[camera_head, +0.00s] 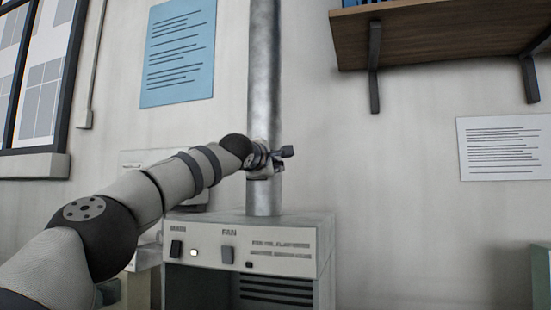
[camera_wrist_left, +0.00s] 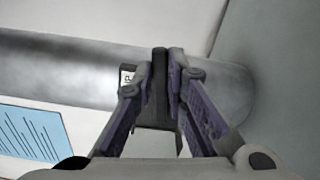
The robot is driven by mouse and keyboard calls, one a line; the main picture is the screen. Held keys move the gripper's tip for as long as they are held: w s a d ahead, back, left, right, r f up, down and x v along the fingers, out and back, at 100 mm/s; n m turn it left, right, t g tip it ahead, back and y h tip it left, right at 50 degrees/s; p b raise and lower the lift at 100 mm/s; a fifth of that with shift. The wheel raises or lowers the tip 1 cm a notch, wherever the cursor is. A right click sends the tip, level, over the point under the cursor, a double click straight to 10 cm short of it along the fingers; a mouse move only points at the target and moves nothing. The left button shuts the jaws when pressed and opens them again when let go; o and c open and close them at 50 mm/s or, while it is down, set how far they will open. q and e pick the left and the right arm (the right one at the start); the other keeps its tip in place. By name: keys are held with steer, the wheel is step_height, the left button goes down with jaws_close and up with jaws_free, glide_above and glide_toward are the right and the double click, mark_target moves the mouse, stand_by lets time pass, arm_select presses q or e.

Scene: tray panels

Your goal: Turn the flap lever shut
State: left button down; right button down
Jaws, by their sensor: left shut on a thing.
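A grey metal duct pipe (camera_head: 263,70) rises from the top of a white fan box. My left gripper (camera_head: 266,169) is in front of the pipe's lower part, just above the box. In the left wrist view, my left gripper (camera_wrist_left: 160,75) is shut on the dark flap lever (camera_wrist_left: 158,92), which sits between its two fingers. The pipe (camera_wrist_left: 60,70) runs across behind the fingers. A small white label (camera_wrist_left: 127,75) with dark lettering is partly hidden by a finger. In the head view a dark stub (camera_head: 287,152) sticks out right of the gripper; the lever is mostly hidden there. My right gripper is not in view.
The fan box (camera_head: 290,235) has switches and a small white light on its front. A wooden shelf (camera_head: 435,35) on dark brackets hangs at upper right. A blue sheet (camera_head: 178,55) and a white sheet (camera_head: 505,148) are on the wall. Wall between pipe and white sheet is clear.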

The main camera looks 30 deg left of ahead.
arm_select(q)
steer(key=shift+d+f+m, duration=0.1)
steer(key=shift+f+m, duration=0.4)
steer(key=shift+m, duration=0.5)
steer(key=c, duration=1.6)
jaws_free()
steer(key=shift+w+f, duration=0.1)
steer(key=v, duration=1.2)
steer(key=shift+f, duration=0.1)
